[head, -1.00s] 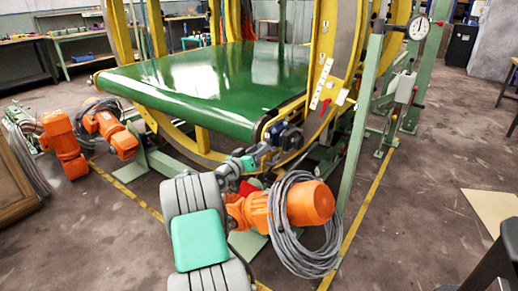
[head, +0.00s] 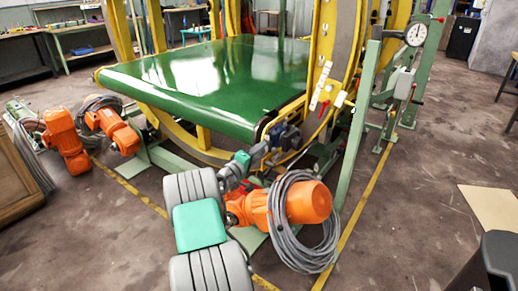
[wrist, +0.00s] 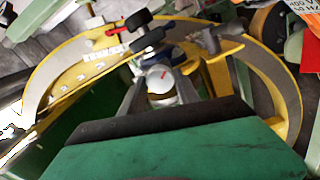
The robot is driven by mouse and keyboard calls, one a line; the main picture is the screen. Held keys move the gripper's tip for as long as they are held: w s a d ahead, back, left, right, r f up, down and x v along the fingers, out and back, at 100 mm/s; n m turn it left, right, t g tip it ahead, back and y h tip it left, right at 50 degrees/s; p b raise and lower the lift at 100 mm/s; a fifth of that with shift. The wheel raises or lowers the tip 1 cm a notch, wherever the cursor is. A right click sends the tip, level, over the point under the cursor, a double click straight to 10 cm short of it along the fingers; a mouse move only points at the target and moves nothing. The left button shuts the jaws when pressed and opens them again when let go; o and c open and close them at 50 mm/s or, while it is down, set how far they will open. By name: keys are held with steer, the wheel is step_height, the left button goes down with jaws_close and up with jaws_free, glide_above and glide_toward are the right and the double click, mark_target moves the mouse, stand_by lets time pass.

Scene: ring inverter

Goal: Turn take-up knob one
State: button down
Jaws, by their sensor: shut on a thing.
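In the wrist view a round pale-grey knob (wrist: 160,78) with a red mark on its face sits between the two grey fingers of my gripper (wrist: 158,92). The fingers are shut on its sides. I cannot read a number on it, so I take it as take-up knob one by its place in the jaws. In the head view my gripper (head: 284,137) is at the front right corner of the green belt (head: 205,80), against the yellow ring frame. There the knob is hidden by my gripper.
The yellow ring (head: 318,75) carries a scale plate and a red lever close to my gripper. An orange motor (head: 308,202) with coiled grey cable stands below, near my arm. A green post (head: 360,120) rises at the right. The floor further right is mostly clear.

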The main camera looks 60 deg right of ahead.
steer(key=n+p, duration=0.2)
steer(key=n, duration=0.4)
steer(key=shift+p, duration=0.4)
stand_by(0.3)
steer(key=c, duration=0.9)
jaws_free()
steer(key=a, duration=0.2)
steer(key=w+a, duration=0.1)
steer(key=a, duration=0.4)
steer(key=shift+w+a+p, duration=0.15)
steer(key=shift+a+p, duration=0.25)
